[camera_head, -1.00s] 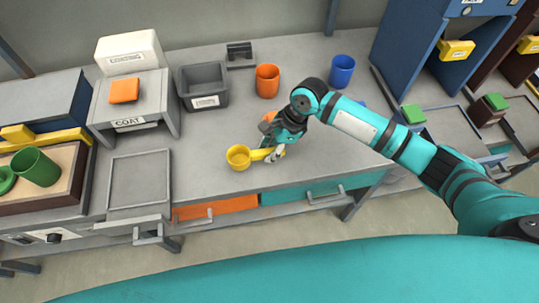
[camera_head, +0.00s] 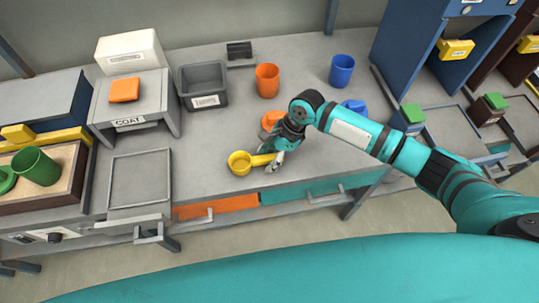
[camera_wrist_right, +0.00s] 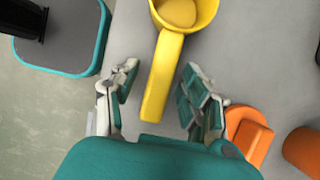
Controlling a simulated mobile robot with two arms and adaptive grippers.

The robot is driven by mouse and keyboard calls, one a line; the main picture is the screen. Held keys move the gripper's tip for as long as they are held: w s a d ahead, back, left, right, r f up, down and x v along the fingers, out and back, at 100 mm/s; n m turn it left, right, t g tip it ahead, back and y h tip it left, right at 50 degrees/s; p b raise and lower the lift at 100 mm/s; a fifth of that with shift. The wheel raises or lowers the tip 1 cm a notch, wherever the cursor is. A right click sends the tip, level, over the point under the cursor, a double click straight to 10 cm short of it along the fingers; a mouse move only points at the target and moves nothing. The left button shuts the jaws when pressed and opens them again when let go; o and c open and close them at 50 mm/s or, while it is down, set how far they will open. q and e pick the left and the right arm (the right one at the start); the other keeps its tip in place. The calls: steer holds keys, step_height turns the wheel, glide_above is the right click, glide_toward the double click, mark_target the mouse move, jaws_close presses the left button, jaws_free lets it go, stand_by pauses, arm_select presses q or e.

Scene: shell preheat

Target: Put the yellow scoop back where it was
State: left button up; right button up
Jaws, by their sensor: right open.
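The yellow scoop (camera_head: 241,162) rests on the grey table near its front edge, its cup to the left and its handle pointing right. It also shows in the right wrist view (camera_wrist_right: 163,70), with the cup at the top and the handle reaching down between my fingers. My right gripper (camera_head: 278,158) is at the handle end. In the right wrist view my right gripper (camera_wrist_right: 158,92) is open, with a gap on each side of the handle. My left gripper is not in view.
An orange block-like item (camera_wrist_right: 248,135) lies close beside my right fingers. An orange cup (camera_head: 267,80), a blue cup (camera_head: 342,70) and a grey bin (camera_head: 203,86) stand farther back. The table left of the scoop is clear up to a grey tray (camera_head: 140,180).

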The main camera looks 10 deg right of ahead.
steer(key=v, duration=1.2)
steer(key=shift+r, duration=0.1)
